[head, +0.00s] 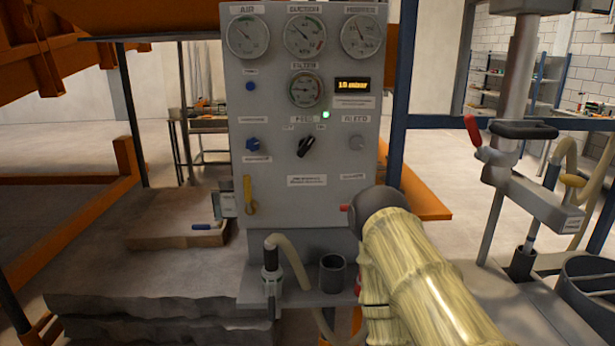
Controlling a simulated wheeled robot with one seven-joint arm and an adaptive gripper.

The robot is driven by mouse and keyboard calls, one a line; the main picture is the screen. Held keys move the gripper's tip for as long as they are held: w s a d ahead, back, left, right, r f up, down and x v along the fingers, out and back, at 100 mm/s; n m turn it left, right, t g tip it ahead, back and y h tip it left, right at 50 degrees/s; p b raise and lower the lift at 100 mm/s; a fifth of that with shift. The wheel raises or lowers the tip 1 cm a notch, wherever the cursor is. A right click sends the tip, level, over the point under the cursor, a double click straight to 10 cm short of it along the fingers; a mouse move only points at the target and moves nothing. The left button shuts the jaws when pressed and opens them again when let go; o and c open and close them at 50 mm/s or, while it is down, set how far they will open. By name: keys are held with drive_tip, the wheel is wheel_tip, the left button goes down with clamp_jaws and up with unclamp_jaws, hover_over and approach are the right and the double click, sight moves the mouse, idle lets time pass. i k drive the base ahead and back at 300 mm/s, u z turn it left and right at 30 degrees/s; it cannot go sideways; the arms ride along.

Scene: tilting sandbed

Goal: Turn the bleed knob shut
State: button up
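The bleed knob (356,143) is a small round grey knob at the right of the grey control panel (270,190), under a label that appears to read BLEED. Its turn position is too small to tell. My arm (420,265), in a pale yellow cover, rises from the lower right and ends in a dark rounded joint below and right of the knob. Nothing covers the knob in the head view. My gripper's fingers do not show, so whether they are open or shut is hidden.
Gauges fill the panel's top, with a lit display (353,85) below. A black selector (306,146), blue knob (253,144) and yellow lever (250,196) are left of the bleed knob. A dark cup (332,273) and a hose stand below. A grey post (518,70) stands right.

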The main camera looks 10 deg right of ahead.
sight(356, 144)
drive_tip(key=z, duration=1.7)
drive_tip(key=k, duration=0.75)
drive_tip(key=u, duration=1.3)
drive_tip(key=i, duration=0.5)
drive_tip(key=u, duration=0.05)
